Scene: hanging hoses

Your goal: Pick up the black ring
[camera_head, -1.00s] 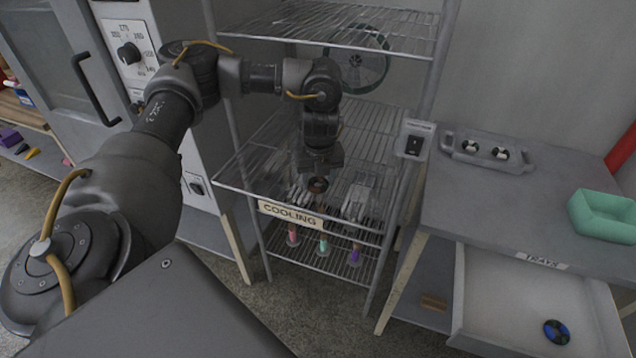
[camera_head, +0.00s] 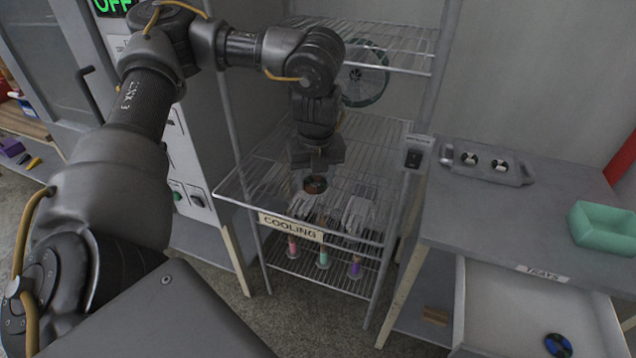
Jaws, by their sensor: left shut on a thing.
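My left gripper (camera_head: 315,172) is over the middle wire shelf of the cooling rack (camera_head: 250,188), pointing down. It is shut on a small dark ring with a brownish-orange middle (camera_head: 315,185), the black ring as far as I can tell. The ring hangs just under the fingers and appears above the shelf, behind the "COOLING" sign (camera_head: 290,227). The fingers are mostly hidden by the gripper body and small in the picture. My right gripper is not in view.
Grey gloves (camera_head: 357,214) lie on the shelf's front. Coloured pieces (camera_head: 323,257) stand on the shelf below. At right, a bench holds a grey tray (camera_head: 487,163) with two black-and-white round pieces and a green bin (camera_head: 603,228). An open drawer holds a blue-black ring (camera_head: 558,345).

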